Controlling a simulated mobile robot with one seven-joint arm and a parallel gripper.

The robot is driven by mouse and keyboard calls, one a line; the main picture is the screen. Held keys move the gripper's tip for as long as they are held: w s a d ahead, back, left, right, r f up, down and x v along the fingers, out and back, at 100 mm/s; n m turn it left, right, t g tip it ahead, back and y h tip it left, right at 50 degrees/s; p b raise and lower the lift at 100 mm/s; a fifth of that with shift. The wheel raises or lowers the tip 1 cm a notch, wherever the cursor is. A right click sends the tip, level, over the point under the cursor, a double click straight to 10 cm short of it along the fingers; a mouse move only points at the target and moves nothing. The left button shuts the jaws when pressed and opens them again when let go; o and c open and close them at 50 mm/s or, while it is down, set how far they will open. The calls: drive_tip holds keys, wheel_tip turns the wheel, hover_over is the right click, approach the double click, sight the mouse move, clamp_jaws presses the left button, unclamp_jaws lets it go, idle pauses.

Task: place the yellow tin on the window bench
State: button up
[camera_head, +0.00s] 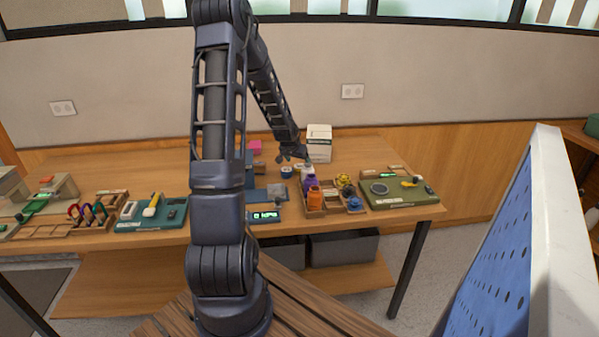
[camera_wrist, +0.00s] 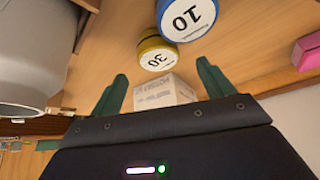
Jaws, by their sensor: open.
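The yellow tin (camera_wrist: 157,57) has a white lid marked 30. It stands on a wooden surface in the wrist view, just ahead of my gripper (camera_wrist: 161,82). The two green fingers are apart, with nothing held between them. In the head view my gripper (camera_head: 292,154) is low over the back of a long wooden bench (camera_head: 110,165); the yellow tin is not clearly made out there. The bench stands by the wall below the windows; I cannot tell if it is the window bench.
A blue tin (camera_wrist: 187,17) marked 10 stands close to the yellow tin. A white box (camera_head: 319,143) is right of my gripper. Purple and orange bottles (camera_head: 315,198) stand in a divided tray in front. A blue perforated panel (camera_head: 505,240) stands at the right. The bench's back left is clear.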

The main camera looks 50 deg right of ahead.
sight(299, 166)
drive_tip(key=shift+a+x, duration=0.1)
drive_tip(key=shift+x, duration=1.1)
drive_tip(key=shift+a+x, duration=0.15)
drive_tip(key=shift+x, duration=1)
drive_tip(key=shift+s+f, duration=0.1)
drive_tip(key=shift+f, duration=0.05)
drive_tip(key=shift+c, duration=0.2)
drive_tip(key=c, duration=1.1)
wheel_tip(299, 166, up, 20)
